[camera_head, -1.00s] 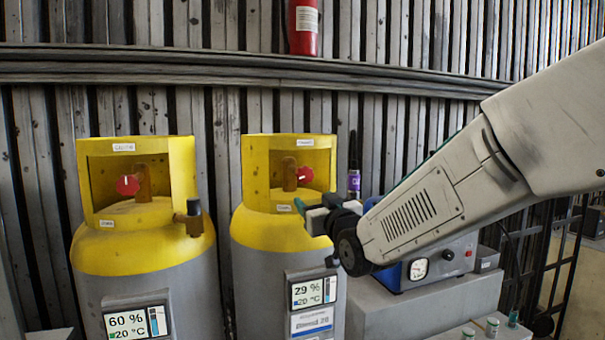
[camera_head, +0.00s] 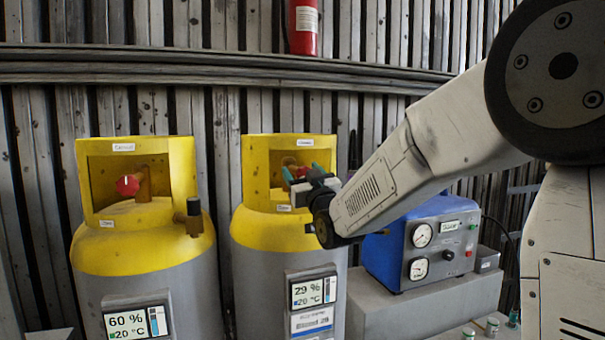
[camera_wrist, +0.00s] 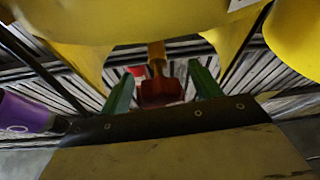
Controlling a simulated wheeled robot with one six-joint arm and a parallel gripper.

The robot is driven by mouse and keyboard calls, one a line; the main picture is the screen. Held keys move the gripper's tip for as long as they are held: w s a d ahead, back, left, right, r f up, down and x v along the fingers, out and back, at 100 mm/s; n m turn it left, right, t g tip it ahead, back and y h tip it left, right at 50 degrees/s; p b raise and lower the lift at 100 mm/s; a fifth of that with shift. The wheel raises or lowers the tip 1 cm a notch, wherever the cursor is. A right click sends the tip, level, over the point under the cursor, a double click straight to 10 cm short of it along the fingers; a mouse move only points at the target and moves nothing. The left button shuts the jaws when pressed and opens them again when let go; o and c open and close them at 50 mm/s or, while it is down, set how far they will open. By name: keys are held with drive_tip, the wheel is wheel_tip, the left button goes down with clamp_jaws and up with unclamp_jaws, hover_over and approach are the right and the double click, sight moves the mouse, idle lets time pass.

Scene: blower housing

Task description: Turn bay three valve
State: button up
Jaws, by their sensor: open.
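The right cylinder (camera_head: 262,232) has a yellow top and collar. Its red valve knob (camera_head: 304,171) sits in the collar opening, partly covered by my gripper (camera_head: 303,172). My gripper is open, with its teal fingers pointing into that opening. In the wrist view, which looks upside down, the red knob (camera_wrist: 160,91) and its brown stem show between the green fingers (camera_wrist: 163,88). I cannot tell whether the fingers touch it. The left cylinder (camera_head: 140,250) has its own red knob (camera_head: 127,185). The labels on the collars are too small to read.
A brown side fitting (camera_head: 193,218) with a black cap juts from the left cylinder. A blue gauge box (camera_head: 402,250) stands on a grey block to the right. A purple container (camera_wrist: 25,112) is close to my gripper in the wrist view. A red extinguisher (camera_head: 303,25) hangs above.

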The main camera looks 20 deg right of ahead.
drive_tip(key=c, duration=1)
drive_tip(key=shift+o, duration=0.2)
drive_tip(key=shift+m, duration=0.4)
drive_tip(key=m+h, duration=0.2)
drive_tip(key=m, duration=0.1)
drive_tip(key=m+h, duration=0.2)
drive_tip(key=m, duration=0.1)
drive_tip(key=shift+m, duration=0.4)
drive_tip(key=m+g+h, duration=0.1)
drive_tip(key=m, duration=0.2)
drive_tip(key=m+g+h, duration=0.1)
drive_tip(key=m+h, duration=0.1)
drive_tip(key=m, duration=0.2)
drive_tip(key=shift+d, duration=0.15)
drive_tip(key=m+g, duration=0.1)
drive_tip(key=m, duration=0.2)
drive_tip(key=m+g+h, duration=0.1)
drive_tip(key=m, duration=0.2)
drive_tip(key=shift+m, duration=0.3)
drive_tip(key=m, duration=0.1)
drive_tip(key=m+g, duration=0.1)
drive_tip(key=m, duration=0.1)
drive_tip(key=m+g, duration=0.1)
drive_tip(key=m, duration=0.1)
drive_tip(key=shift+d+f, duration=0.1)
drive_tip(key=shift+f, duration=0.15)
drive_tip(key=shift+g, duration=0.3)
